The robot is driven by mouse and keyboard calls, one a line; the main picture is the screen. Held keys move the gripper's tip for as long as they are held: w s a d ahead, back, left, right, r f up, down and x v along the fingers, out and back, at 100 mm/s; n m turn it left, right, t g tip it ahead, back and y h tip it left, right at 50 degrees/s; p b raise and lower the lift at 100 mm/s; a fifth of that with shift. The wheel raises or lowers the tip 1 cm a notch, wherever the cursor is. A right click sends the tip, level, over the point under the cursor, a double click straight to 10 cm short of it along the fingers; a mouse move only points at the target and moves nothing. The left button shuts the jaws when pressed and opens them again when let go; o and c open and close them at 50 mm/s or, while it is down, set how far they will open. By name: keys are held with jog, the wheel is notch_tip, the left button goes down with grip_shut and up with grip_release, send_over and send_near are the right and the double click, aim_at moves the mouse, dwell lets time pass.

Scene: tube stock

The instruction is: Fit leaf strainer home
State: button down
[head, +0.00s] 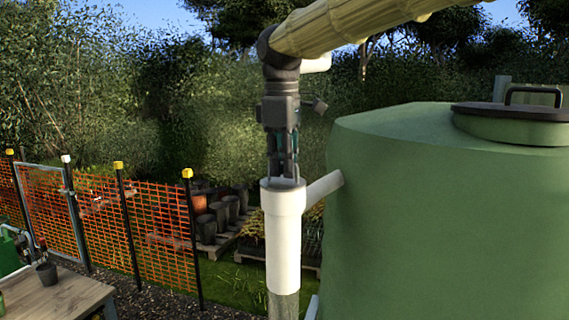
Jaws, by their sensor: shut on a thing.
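A white upright pipe (283,240) with a wider collar stands in the middle of the head view. A white side branch (325,187) runs from it up to the green tank. My gripper (284,172) points straight down, with its fingertips at the pipe's open top. It is shut on the leaf strainer (297,180), of which only thin pale parts show by the fingertips at the rim. The rest of the strainer is hidden, and I cannot tell how deep it sits in the pipe.
The large green tank (440,220) with a dark-handled lid (515,110) fills the right. Orange mesh fencing (155,230) and a wooden table (55,295) with a small pot (47,273) are at left. Pallets with dark pots (222,220) stand behind the pipe.

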dwell(0.4)
jog(key=c, duration=1.5)
grip_release()
jog(key=shift+c, duration=0.2)
jog(key=shift+r, duration=0.1)
notch_tip(320, 180, up, 12)
jog(key=s, duration=0.1)
jog(key=shift+a, duration=0.15)
